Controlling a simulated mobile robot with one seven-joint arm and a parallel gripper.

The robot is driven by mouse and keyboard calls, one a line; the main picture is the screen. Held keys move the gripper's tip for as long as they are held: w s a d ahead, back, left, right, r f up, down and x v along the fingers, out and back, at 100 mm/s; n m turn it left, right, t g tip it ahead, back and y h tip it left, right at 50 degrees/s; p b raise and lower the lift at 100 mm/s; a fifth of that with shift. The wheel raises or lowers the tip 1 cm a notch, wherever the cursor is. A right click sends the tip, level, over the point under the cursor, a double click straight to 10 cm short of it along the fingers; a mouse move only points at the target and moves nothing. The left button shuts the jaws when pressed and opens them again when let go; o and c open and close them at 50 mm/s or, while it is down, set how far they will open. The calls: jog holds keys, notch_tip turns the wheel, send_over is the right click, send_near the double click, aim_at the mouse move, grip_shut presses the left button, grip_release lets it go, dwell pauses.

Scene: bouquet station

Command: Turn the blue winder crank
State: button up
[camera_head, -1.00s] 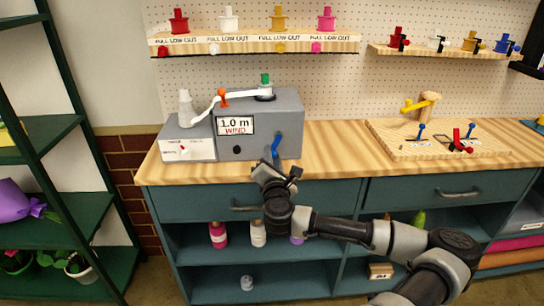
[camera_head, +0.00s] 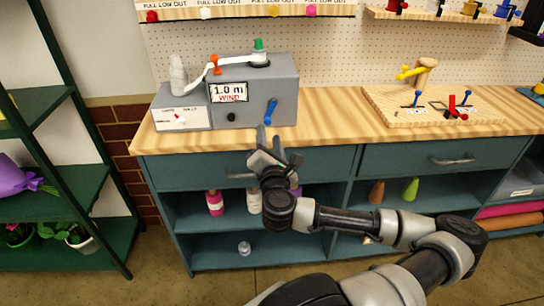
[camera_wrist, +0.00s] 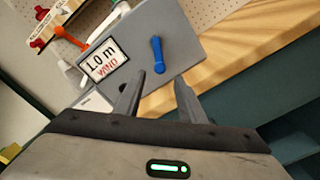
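The blue winder crank (camera_head: 270,111) is on the front of the grey winder box (camera_head: 285,78), right of the sign reading "1.0 m WIND". It slants, its upper end tilted to the right in the head view. In the wrist view the crank (camera_wrist: 158,54) stands beyond the fingertips, near the middle. My gripper (camera_head: 268,138) is in front of the counter edge, just below the crank. In the wrist view my gripper (camera_wrist: 157,78) has its two fingers apart with nothing between them, and the crank is clear of both.
A white ribbon (camera_head: 225,71) runs over the box past an orange guide (camera_head: 215,63). A wooden board with small coloured levers (camera_head: 385,110) lies to the right. The counter (camera_head: 330,108) between them is clear.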

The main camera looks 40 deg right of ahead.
jog(key=p+v, duration=0.9)
jog(key=p, duration=0.3)
jog(key=shift+s, duration=0.2)
